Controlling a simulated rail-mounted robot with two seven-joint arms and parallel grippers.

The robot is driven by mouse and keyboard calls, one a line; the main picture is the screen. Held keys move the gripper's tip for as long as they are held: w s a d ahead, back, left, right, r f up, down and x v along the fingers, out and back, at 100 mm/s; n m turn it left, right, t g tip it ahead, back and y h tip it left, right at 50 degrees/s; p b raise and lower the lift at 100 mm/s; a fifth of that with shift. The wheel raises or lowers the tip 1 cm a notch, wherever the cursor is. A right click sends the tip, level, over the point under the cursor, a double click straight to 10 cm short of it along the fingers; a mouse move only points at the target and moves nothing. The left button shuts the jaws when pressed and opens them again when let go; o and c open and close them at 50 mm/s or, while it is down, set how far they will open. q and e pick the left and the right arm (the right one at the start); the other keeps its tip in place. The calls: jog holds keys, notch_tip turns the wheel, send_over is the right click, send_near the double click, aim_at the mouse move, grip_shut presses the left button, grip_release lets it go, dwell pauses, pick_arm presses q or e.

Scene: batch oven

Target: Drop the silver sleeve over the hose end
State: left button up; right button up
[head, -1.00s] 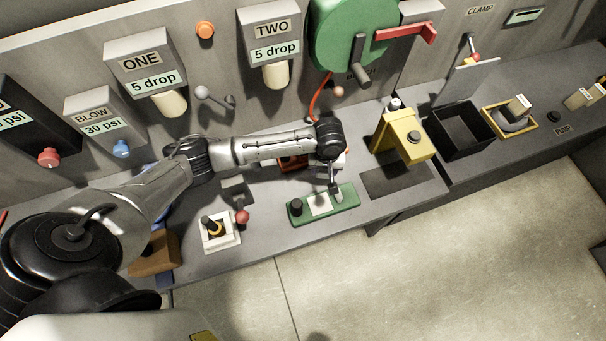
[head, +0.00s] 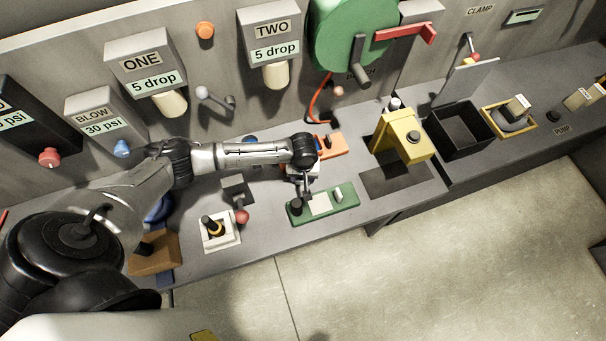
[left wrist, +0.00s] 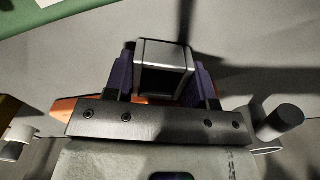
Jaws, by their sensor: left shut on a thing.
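The silver sleeve (left wrist: 165,68) is a square, hollow piece with a dark opening, seen in the left wrist view between purple finger pads. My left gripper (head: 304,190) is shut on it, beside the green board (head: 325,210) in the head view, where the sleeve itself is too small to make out. An orange hose (head: 316,106) hangs from the green machine and curves down toward an orange block (head: 334,145), behind and right of my gripper. I cannot clearly tell the hose end. My right gripper is not in view.
The green board carries a black knob (head: 296,206), a white patch and a small grey piece (head: 338,193). A white block with a yellow-ringed peg (head: 215,229) and a red-balled lever (head: 241,216) stand to the left. A yellow press (head: 404,138) stands to the right.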

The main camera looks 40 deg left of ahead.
pick_arm(q)
jog(key=shift+f, duration=0.1)
jog(key=o, duration=0.9)
notch_tip(320, 180, up, 11)
jog(key=shift+r+p, duration=0.1)
jog(key=shift+p, duration=0.35)
jog(key=shift+r, duration=0.55)
jog(key=shift+c, duration=1)
